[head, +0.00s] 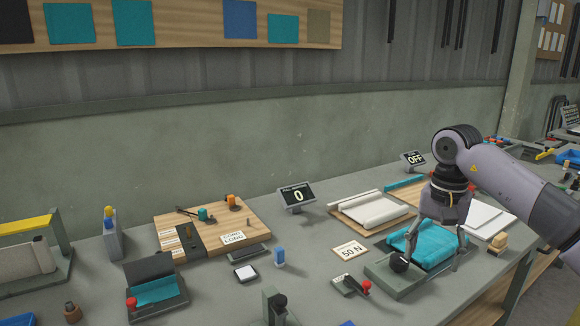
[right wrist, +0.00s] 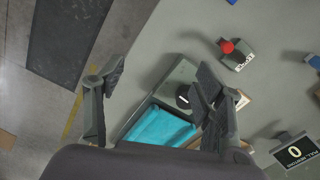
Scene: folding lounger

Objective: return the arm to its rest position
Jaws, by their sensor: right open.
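My right arm comes in from the right in the head view. Its gripper (head: 430,258) points down over the teal folded fabric (head: 436,240), with its fingers spread wide apart. The fabric lies on a grey base (head: 392,284) with a black round knob (head: 399,262) at its front left. One finger appears very close to the knob; I cannot tell whether they touch. In the right wrist view the open fingers (right wrist: 155,95) hold nothing, and the teal fabric (right wrist: 157,128) and black knob (right wrist: 182,96) show between them. My left gripper is not in view.
A red-knobbed lever (head: 352,285) and a "50 N" card (head: 350,251) are left of the grey base. A display reading 0 (head: 297,196) and a wooden board (head: 205,225) stand farther left. The bench's right front edge is close to the base.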

